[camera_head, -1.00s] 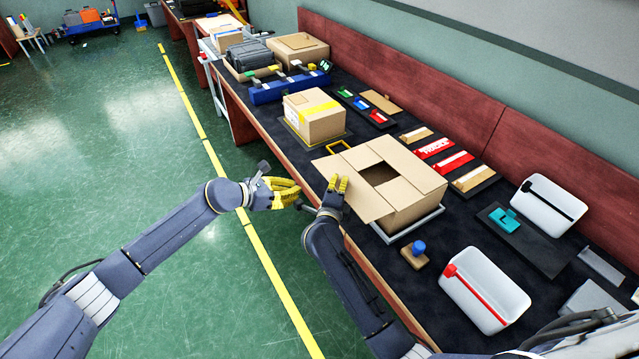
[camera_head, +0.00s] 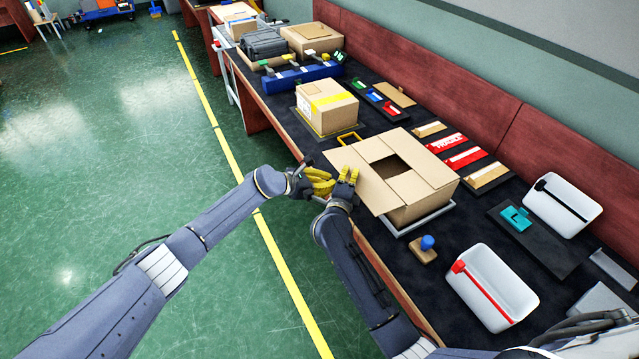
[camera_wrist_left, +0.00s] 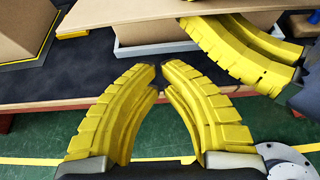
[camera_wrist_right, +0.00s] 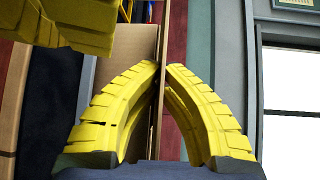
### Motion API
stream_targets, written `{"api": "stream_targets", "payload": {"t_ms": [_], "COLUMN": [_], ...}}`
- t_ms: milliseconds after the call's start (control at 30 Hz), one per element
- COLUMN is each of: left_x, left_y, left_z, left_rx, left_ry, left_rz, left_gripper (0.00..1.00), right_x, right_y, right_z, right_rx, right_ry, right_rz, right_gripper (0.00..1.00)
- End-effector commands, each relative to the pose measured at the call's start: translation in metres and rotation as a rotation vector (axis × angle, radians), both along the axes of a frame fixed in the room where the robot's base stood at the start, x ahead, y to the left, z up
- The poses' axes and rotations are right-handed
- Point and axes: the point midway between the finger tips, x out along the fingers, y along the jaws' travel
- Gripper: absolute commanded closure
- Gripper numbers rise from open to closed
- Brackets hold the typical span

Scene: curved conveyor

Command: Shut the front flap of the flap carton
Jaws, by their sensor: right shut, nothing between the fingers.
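The flap carton (camera_head: 425,205) stands on a grey tray (camera_head: 427,222) near the table's front edge, with a dark opening in its top. Its front flap (camera_head: 362,182) sticks outward toward my arms. My right gripper (camera_head: 347,176) is shut and empty at the flap's outer edge. In the right wrist view the flap (camera_wrist_right: 160,110) is seen nearly edge-on, in line with the fingertips (camera_wrist_right: 162,66). My left gripper (camera_head: 322,182) is shut just left of the right one; its tips (camera_wrist_left: 159,67) nearly meet with nothing between. In the left wrist view the right gripper's fingers (camera_wrist_left: 245,50) lie below the flap (camera_wrist_left: 150,12).
A taped carton (camera_head: 326,105) stands behind on the left. A blue-knobbed block (camera_head: 424,250) and white bins (camera_head: 495,285) are to the right. Label strips (camera_head: 447,143) lie beyond the carton. Floor in front of the table is clear.

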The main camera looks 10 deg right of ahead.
Motion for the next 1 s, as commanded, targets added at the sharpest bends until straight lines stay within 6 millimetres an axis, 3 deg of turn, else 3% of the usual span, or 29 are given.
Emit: {"api": "stream_targets", "payload": {"t_ms": [400, 1000], "left_x": [0.002, 0.003], "left_y": [-0.006, -0.006], "left_z": [0.033, 0.043], "left_rx": [0.001, 0.001], "left_ry": [-0.002, -0.003], "left_rz": [-0.001, 0.000], "left_gripper": [1.00, 1.00], "right_x": [0.000, 0.000], "right_y": [0.000, 0.000], "right_z": [0.000, 0.000], "right_rx": [0.000, 0.000], "right_ry": [0.000, 0.000], "right_rz": [0.000, 0.000], "right_gripper": [1.00, 1.00]}}
